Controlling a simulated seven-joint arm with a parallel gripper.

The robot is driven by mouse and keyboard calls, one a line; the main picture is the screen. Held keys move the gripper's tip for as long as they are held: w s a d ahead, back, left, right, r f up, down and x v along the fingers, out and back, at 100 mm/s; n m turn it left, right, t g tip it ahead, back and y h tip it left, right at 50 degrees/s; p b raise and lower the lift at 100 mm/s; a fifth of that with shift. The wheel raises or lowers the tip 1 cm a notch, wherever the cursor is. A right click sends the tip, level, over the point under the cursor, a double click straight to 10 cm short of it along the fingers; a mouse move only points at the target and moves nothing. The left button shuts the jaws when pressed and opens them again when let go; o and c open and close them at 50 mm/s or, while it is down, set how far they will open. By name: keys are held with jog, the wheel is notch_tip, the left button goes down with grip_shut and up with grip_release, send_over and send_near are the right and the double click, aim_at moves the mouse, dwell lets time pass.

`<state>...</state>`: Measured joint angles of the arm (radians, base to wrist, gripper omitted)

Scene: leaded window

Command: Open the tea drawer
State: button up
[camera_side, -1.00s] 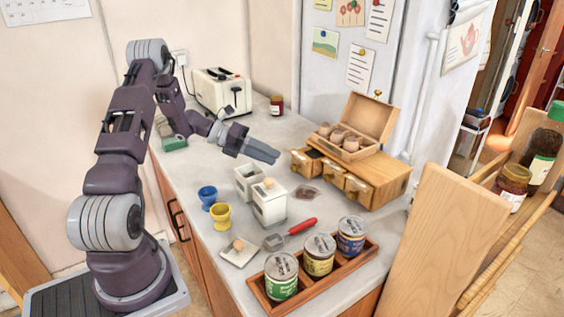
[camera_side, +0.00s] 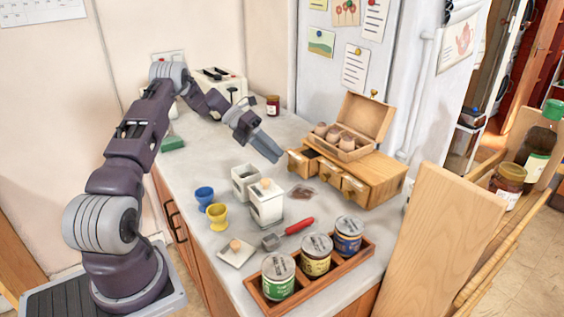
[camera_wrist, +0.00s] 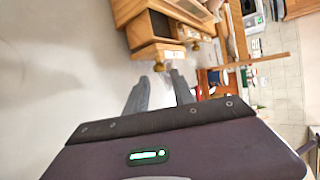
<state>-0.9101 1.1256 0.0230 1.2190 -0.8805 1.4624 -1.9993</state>
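A small wooden chest (camera_side: 376,178) with a row of drawers stands at the back right of the counter. Its left drawer (camera_side: 298,163) sticks out with a dark opening behind its front; it also shows in the wrist view (camera_wrist: 150,52). The middle drawer (camera_side: 329,173) and right drawer (camera_side: 353,190) look shut. I cannot read which one is for tea. My gripper (camera_side: 277,156) points down and right, just left of the left drawer. In the wrist view its fingers (camera_wrist: 160,84) are apart and empty, with a brass knob (camera_wrist: 158,66) just beyond the gap.
An open lidded box with several brown rounded items (camera_side: 341,140) sits on the chest. White canisters (camera_side: 266,204), egg cups (camera_side: 217,216), a red-handled scoop (camera_side: 298,227) and a tray of jars (camera_side: 318,277) stand nearer. A toaster (camera_side: 224,85) is behind. Counter left of the chest is clear.

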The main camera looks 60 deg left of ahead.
jog(key=x, duration=0.4)
jog(key=shift+w, duration=0.1)
grip_shut()
dwell(1.3)
